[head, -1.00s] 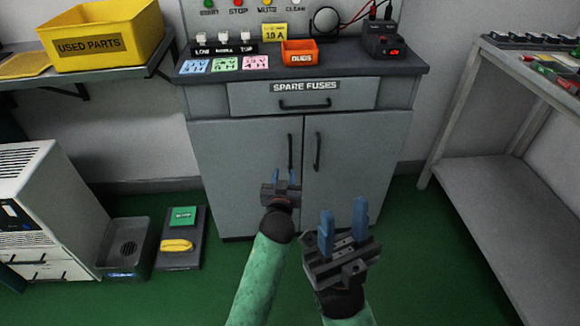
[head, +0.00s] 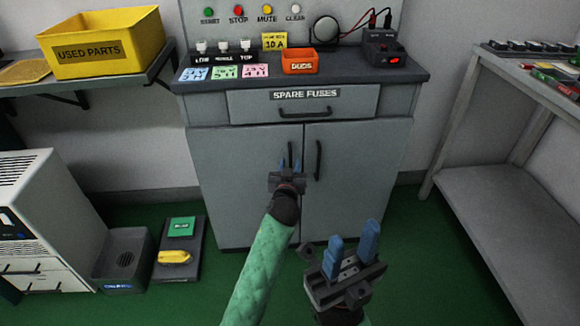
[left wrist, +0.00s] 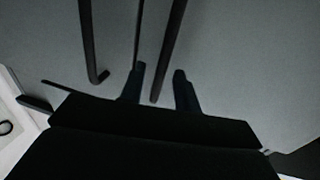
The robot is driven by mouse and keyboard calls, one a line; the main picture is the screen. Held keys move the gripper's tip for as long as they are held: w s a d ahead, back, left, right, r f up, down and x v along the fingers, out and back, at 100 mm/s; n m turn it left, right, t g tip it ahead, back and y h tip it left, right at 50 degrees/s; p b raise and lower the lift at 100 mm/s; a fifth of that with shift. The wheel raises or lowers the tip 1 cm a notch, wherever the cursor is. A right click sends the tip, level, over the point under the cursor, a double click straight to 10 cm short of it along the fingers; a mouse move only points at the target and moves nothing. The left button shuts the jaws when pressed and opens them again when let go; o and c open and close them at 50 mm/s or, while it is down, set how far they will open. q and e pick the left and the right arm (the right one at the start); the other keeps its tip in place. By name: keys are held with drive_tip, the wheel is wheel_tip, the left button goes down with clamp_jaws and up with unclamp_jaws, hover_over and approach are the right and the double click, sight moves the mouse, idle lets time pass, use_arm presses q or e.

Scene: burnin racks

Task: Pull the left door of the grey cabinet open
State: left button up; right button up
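The grey cabinet (head: 355,190) stands ahead with both doors shut. Its left door (head: 235,180) has a dark vertical handle (head: 290,146) near the centre seam; the gripper hides its lower part. My left gripper (head: 289,166) is at this handle, fingers pointing at the door and apart. In the left wrist view a dark handle bar (left wrist: 170,50) runs down between the open fingers (left wrist: 158,84); I cannot tell whether they touch it. The other bar (left wrist: 86,40) is outside them. My right gripper (head: 353,242) is open and empty, low before the right door.
The right door's handle (head: 318,160) is close beside the left gripper. Above are the spare fuses drawer (head: 350,104) and a countertop with an orange duds bin (head: 299,61). A black bin (head: 123,262) and a floor pedal unit (head: 179,250) stand left. A grey bench (head: 480,180) is right.

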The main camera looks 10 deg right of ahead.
use_arm(q)
clamp_jaws()
idle(0.5)
